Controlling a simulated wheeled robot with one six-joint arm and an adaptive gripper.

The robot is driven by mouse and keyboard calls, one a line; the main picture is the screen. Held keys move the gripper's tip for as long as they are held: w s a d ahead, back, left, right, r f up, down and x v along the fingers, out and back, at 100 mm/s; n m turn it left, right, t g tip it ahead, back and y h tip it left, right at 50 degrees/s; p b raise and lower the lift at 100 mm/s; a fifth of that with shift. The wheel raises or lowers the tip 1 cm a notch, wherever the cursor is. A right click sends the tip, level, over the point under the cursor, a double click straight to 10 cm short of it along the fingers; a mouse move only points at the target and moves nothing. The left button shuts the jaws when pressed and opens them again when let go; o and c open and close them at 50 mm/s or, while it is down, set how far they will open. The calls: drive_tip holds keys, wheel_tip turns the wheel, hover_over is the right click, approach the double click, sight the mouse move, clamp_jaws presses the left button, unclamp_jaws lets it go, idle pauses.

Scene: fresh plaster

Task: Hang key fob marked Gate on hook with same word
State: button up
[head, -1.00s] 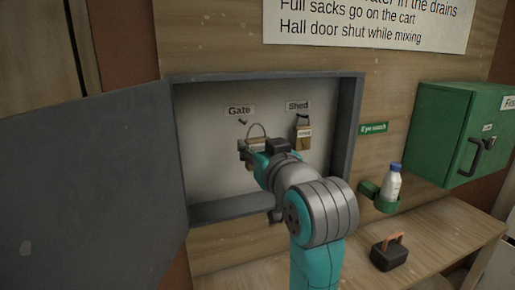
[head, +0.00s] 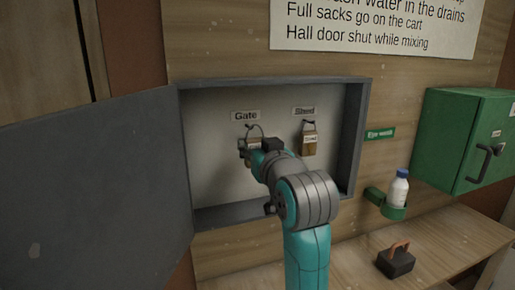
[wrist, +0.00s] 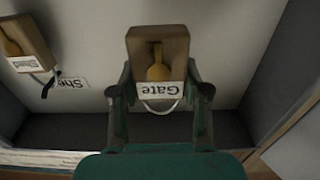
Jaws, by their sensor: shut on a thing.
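The Gate fob (wrist: 158,42) is a wooden block with a yellow key shape, a white "Gate" label and a wire ring (wrist: 160,104). My gripper (wrist: 159,88) is shut on it, one finger on each side. In the head view my gripper (head: 251,147) is inside the open cabinet, just below the "Gate" sign (head: 246,115). The fob's ring (head: 256,127) stands up at the Gate hook (head: 248,127) and overlaps it in the picture. I cannot tell whether the ring is over the hook. The fob's body is largely hidden by my gripper in the head view.
The Shed fob (head: 309,143) hangs at right under the "Shed" sign (head: 304,111). The cabinet's frame (head: 353,140) bounds the space, and its grey door (head: 90,180) stands open at left.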

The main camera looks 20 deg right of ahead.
drive_tip(key=shift+w+f, duration=0.25)
drive_tip(key=shift+w, duration=0.75)
drive_tip(key=shift+w+f, duration=0.2)
drive_tip(key=shift+w, duration=0.75)
drive_tip(key=shift+w, duration=0.1)
drive_tip(key=o, duration=1.2)
